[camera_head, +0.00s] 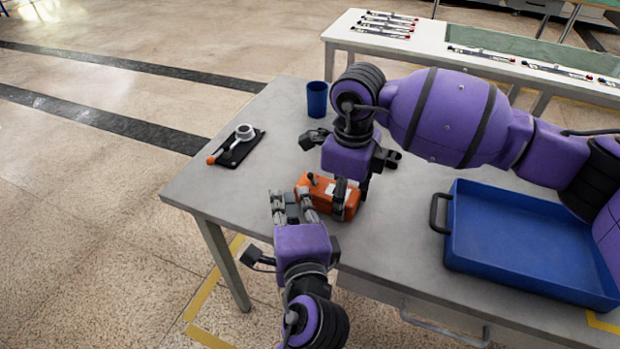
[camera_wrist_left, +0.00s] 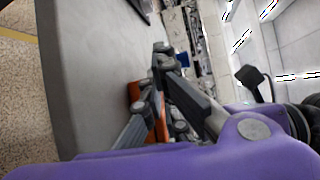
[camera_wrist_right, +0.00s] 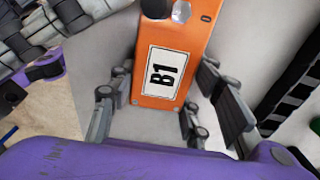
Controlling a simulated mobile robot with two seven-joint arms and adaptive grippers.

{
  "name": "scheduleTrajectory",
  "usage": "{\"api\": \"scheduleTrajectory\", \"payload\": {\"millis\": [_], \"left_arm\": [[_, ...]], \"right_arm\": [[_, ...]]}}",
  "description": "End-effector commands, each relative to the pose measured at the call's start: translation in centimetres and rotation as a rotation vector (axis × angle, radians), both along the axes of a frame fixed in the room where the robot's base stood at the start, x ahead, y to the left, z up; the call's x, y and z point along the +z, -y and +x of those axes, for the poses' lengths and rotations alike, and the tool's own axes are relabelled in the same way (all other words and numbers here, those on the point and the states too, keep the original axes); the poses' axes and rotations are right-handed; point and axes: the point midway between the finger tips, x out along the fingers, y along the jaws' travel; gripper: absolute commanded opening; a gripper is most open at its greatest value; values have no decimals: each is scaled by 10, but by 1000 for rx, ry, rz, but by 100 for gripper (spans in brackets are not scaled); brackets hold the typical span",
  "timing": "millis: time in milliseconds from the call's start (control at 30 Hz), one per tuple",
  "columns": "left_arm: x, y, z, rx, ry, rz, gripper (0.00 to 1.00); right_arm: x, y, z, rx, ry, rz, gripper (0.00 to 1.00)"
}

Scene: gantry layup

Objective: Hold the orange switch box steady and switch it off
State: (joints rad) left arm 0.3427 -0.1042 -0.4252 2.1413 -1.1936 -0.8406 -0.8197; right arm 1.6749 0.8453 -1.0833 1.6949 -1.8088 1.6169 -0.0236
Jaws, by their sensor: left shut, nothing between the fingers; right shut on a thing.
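The orange switch box (camera_head: 325,191) lies near the table's front edge. In the right wrist view the box (camera_wrist_right: 185,38) shows a white "B1" label, a black knob (camera_wrist_right: 155,8) at the frame's top and a "0" mark beside a pale round part. The switch setting is unclear. My right gripper (camera_head: 352,192) reaches down from above and is shut on the box's right end, a finger on each side. My left gripper (camera_head: 294,202) is shut and empty, just left of the box near the knob end. In the left wrist view its fingers partly hide the box (camera_wrist_left: 134,92).
A blue tray (camera_head: 530,235) with a dark handle is at the right. A blue cup (camera_head: 317,99) stands at the back. A black holder (camera_head: 240,148) with an orange-tipped tool lies at the left.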

Motion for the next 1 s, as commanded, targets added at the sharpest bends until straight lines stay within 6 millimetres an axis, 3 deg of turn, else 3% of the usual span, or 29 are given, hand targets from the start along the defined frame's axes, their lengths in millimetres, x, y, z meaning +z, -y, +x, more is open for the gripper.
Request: {"api": "scheduleTrajectory", "payload": {"millis": [1000], "left_arm": [[3, 3, 7, 0, 0, -1, 0]], "right_arm": [[0, 0, 0, 0, 0, 1, 14]]}}
